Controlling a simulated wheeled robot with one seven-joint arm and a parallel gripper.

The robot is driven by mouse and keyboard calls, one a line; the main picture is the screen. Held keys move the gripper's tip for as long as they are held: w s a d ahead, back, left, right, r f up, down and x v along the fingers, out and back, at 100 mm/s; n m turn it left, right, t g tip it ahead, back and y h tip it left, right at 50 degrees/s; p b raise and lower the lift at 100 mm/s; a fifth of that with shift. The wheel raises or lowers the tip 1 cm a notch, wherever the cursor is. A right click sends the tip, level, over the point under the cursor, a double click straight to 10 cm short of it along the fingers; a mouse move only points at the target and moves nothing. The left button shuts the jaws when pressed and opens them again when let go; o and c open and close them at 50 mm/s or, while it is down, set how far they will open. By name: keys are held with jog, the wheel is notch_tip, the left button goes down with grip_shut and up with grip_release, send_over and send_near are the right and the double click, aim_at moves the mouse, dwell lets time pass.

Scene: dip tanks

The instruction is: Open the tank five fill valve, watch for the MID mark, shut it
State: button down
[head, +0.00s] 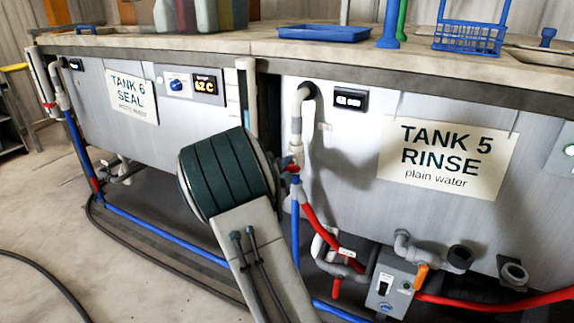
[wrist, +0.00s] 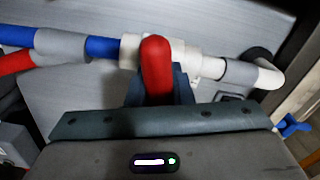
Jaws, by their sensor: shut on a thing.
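The tank five fill valve has a red handle (wrist: 156,66) on a white pipe joint, between a blue pipe and a white elbow. My gripper (wrist: 158,90) is shut on this handle, its dark fingers on both sides. In the head view a bit of the red valve handle (head: 291,166) shows beside my arm, which hides my fingers. Whether the valve is open cannot be told. The tank five front (head: 340,180) bears a "TANK 5 RINSE plain water" sign (head: 447,157) and a small display (head: 350,99), its digits too blurred to read. No MID mark or water level shows.
A red hose (head: 325,235) and a grey switch box (head: 392,282) are low by tank five. Tank six (head: 92,105) stands to the left. A blue tray (head: 324,33) and blue basket (head: 468,38) sit on the bench top. Hoses cross the floor.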

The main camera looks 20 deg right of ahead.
jog(key=n+p, duration=0.2)
jog(key=n, duration=0.2)
jog(key=shift+r+n, duration=0.1)
jog(key=shift+n, duration=0.2)
jog(key=n+p, duration=0.2)
jog(key=n, duration=0.1)
jog(key=shift+n+p, duration=0.4)
jog(key=n+p, duration=0.2)
jog(key=n, duration=0.2)
jog(key=shift+p, duration=0.35)
jog(key=shift+f+n+p, duration=0.25)
jog(key=shift+n+p, duration=0.4)
jog(key=shift+n, duration=0.45)
jog(key=shift+s, duration=0.1)
jog(key=c, duration=1.3)
grip_release()
jog(key=shift+r, duration=0.1)
